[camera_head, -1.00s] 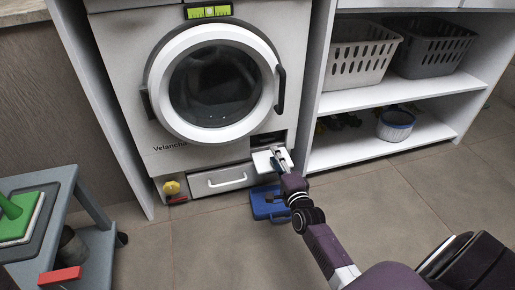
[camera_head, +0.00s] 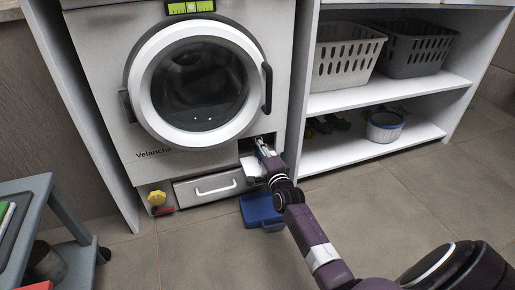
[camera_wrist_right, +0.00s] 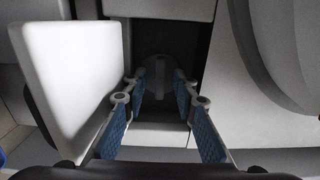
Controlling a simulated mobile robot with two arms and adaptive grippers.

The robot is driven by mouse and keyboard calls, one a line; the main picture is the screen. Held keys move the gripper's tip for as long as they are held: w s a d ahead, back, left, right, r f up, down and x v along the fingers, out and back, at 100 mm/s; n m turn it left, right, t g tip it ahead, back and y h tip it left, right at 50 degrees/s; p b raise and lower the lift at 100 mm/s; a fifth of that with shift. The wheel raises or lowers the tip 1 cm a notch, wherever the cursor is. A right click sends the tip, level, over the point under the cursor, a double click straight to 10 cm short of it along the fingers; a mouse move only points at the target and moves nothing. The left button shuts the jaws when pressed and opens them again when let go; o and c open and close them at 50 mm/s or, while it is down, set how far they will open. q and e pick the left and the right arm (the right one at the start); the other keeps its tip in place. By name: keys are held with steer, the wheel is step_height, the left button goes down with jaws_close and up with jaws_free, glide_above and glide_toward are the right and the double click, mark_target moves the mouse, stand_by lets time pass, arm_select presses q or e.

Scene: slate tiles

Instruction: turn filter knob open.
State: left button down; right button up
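The filter knob (camera_wrist_right: 158,76) is a grey round piece with a raised grip bar. It sits inside a dark recess at the lower right of the white washing machine (camera_head: 100,90). The white filter flap (camera_wrist_right: 75,75) stands open to the left of my fingers; it also shows in the head view (camera_head: 252,168). My right gripper (camera_wrist_right: 155,104) is open, its blue-padded fingers pointing into the recess on either side of the line to the knob. No contact with the knob shows. In the head view my right gripper (camera_head: 265,148) is at the recess, hiding the knob. My left gripper is out of view.
A blue tray (camera_head: 262,212) lies on the floor below the recess. White shelving (camera_head: 345,155) stands close on the right; a grey cart (camera_head: 70,215) is at left.

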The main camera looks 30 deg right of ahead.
steer(key=shift+c, duration=0.4)
jaws_close()
